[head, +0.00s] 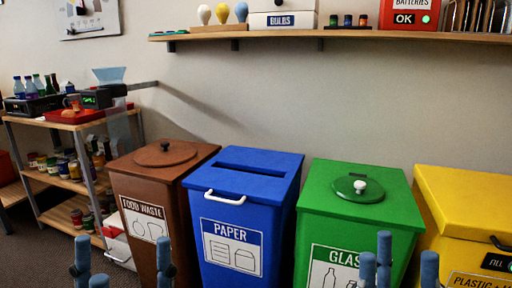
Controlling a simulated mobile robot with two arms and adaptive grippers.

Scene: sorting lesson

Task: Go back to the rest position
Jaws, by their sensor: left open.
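My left gripper (122,262) is at the bottom left edge of the head view, in front of the brown food waste bin (160,196). Its blue-grey fingers point up and stand apart, with nothing between them. My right gripper (403,262) is at the bottom right, in front of the green glass bin (335,225) and the edge of the yellow bin. Its fingers also point up with a gap between them, and I see nothing held. The lower parts of both grippers are cut off by the frame.
The blue paper bin (243,210) stands between the brown and green bins, and the yellow bin (465,200) is at the right. A shelf rack (95,190) with bottles and jars is at the left. A wooden wall shelf (350,36) runs above.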

